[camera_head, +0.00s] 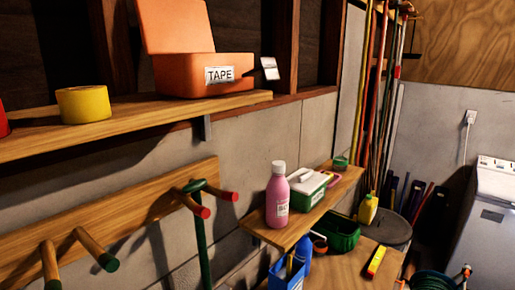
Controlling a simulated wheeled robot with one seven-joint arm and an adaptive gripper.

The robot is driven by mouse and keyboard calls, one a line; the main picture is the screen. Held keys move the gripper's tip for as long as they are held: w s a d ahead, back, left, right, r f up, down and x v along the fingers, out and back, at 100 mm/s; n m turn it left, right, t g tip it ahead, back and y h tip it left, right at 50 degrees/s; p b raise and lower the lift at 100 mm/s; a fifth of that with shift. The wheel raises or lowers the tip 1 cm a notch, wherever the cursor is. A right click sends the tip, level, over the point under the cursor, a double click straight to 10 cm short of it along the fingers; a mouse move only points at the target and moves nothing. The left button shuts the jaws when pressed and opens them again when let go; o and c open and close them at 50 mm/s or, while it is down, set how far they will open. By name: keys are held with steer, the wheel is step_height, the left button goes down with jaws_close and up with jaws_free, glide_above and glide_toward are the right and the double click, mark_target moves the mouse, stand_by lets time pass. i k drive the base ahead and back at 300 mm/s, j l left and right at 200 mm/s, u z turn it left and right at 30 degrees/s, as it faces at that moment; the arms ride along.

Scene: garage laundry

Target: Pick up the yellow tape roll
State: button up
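The yellow tape roll (84,104) lies flat on the upper wooden shelf (150,110), at the left of the head view. To its right on the same shelf stands an orange box (190,88) labelled TAPE, with its lid raised. At the left edge, part of a red roll (2,120) shows beside the yellow one, with a gap between them. My gripper is not in the view.
Wooden pegs (82,250) stick out from a board below the shelf. A lower shelf (325,212) holds a pink bottle (277,195) and a green-and-white box (307,187). Long poles (375,90) lean at the back, left of a white washer (490,200).

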mark_target(82, 105)
steer(key=u, duration=1.65)
